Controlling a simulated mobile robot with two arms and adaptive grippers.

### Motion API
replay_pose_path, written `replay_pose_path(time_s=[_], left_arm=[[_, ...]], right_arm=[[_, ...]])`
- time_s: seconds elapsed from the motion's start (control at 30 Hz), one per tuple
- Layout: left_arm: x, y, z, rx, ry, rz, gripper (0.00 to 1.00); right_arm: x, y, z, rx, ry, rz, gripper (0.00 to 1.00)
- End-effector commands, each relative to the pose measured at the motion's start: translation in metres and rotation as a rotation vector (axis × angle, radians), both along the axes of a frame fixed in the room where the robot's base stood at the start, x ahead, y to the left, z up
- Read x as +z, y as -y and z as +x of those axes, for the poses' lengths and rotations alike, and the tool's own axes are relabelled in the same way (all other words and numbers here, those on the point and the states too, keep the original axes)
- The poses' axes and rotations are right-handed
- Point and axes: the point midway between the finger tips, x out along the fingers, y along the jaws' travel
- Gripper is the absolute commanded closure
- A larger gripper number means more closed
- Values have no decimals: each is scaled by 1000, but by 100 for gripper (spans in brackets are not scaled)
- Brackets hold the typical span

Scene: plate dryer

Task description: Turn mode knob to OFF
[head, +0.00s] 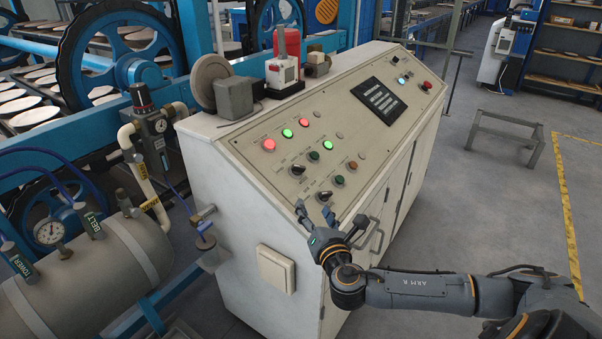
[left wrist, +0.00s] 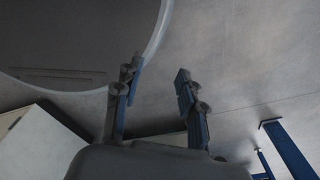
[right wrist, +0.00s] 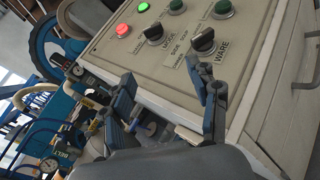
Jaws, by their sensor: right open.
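The mode knob (head: 297,169) is a black rotary knob on the sloped beige control panel (head: 330,128). In the right wrist view the mode knob (right wrist: 154,32) sits above a label that reads MODE. A similar black knob (right wrist: 203,41), labelled WARE, is nearer my right gripper; it also shows in the head view (head: 324,196). My right gripper (head: 315,211) is open and empty at the panel's front edge, apart from both knobs. Its fingers (right wrist: 160,72) are spread below them. My left gripper (left wrist: 159,68) is open and empty in the left wrist view, outside the head view.
Lit red and green buttons (head: 287,133) and several unlit ones surround the knobs. Cabinet door handles (head: 376,236) stick out below the panel. A grey tank (head: 85,275) stands at the left. The floor to the right has a low metal frame (head: 507,128).

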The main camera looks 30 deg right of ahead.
Motion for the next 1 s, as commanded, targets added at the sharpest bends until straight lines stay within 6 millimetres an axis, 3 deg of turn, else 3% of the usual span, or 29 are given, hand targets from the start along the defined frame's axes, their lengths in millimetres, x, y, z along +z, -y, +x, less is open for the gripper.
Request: replay_pose_path(time_s=[0.17,0.7,1.0], left_arm=[[2,2,10,1,15,-2,60],[17,6,11,2,18,-8,60],[19,6,9,1,15,-7,60]], right_arm=[[13,11,13,21,9,-126,40],[14,41,104,21,9,-122,40],[12,50,134,22,9,-122,40]])
